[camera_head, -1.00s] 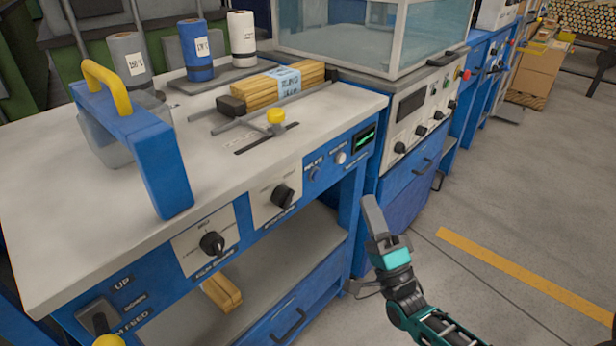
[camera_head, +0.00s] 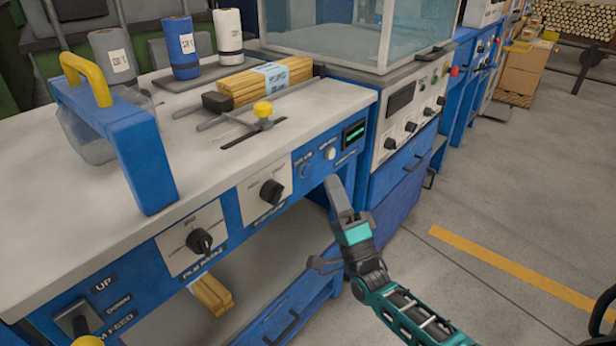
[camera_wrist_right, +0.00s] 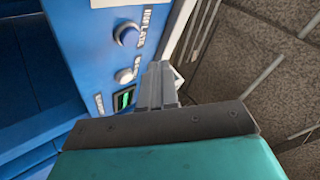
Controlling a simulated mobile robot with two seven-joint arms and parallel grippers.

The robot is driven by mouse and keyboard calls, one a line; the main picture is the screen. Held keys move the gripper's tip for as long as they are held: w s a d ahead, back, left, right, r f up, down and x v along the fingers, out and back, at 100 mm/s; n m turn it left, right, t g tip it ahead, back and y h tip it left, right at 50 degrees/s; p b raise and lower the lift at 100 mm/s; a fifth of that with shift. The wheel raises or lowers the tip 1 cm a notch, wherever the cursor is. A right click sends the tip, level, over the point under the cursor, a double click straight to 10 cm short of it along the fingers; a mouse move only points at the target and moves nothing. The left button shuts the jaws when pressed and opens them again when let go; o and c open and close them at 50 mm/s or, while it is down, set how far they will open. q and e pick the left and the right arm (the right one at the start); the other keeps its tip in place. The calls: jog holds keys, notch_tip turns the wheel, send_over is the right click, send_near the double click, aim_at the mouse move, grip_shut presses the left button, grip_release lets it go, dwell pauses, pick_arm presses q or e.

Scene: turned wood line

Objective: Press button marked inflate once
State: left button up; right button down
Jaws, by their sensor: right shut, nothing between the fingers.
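The blue button (camera_head: 305,170) sits on the blue front panel of the workbench. In the right wrist view the same blue button (camera_wrist_right: 127,35) has the label INFLATE beside it. A white button (camera_head: 330,153) is to its right, and it also shows in the right wrist view (camera_wrist_right: 124,76). My right gripper (camera_head: 334,184) is shut and empty. In the head view its tips appear just below and right of the two buttons; contact is not visible. In the right wrist view the shut fingers (camera_wrist_right: 160,86) point along the panel, apart from the blue button. My left gripper is not in view.
A small green display (camera_head: 353,132) is right of the buttons. Black knobs (camera_head: 271,192) are to the left. The white benchtop (camera_head: 60,215) holds a blue frame with a yellow handle (camera_head: 88,72), wood strips (camera_head: 250,84) and rolls. Open floor lies right.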

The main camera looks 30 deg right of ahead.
aim_at(306, 171)
jog(key=shift+w+a+b, duration=0.2)
jog(key=shift+w+a, duration=0.05)
jog(key=shift+w, duration=0.3)
jog(key=shift+w+a+b, duration=0.2)
jog(key=shift+w, duration=0.35)
jog(key=shift+w, duration=0.1)
dwell(1.2)
jog(key=shift+w+a, duration=0.15)
jog(key=shift+w, duration=0.15)
jog(key=shift+w+a+b, duration=0.15)
jog(key=shift+w+b, duration=0.2)
jog(key=shift+b, duration=0.1)
dwell(0.5)
jog(key=shift+s, duration=0.15)
jog(key=shift+s+d+p, duration=0.3)
jog(key=shift+s+p, duration=0.05)
jog(key=shift+s, duration=0.25)
